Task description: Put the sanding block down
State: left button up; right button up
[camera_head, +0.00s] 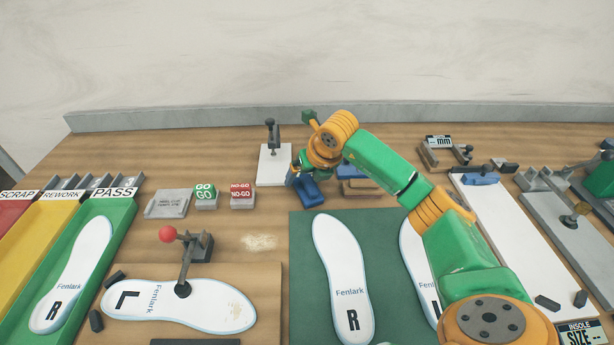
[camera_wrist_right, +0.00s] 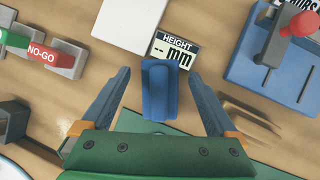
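The sanding block is the blue block (camera_wrist_right: 158,88) between the two fingers of my right gripper (camera_wrist_right: 158,100) in the right wrist view. The fingers are spread wide, with a clear gap on both sides of the block. The block appears to sit on the wooden table, its near end close to the gripper's green body. In the head view my right gripper (camera_head: 302,178) is low over the back middle of the table, with the blue block (camera_head: 309,194) at its tip, partly covered. My left gripper is not in view.
A white height-gauge plate (camera_head: 274,170) stands left of the gripper; GO (camera_head: 205,197) and NO-GO (camera_head: 242,196) blocks stand further left. A blue-based fixture (camera_wrist_right: 250,72) is close on the right. The green mat (camera_head: 300,250) with insoles lies in front.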

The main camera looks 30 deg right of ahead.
jog(key=v, duration=1.3)
jog(key=shift+w, duration=0.2)
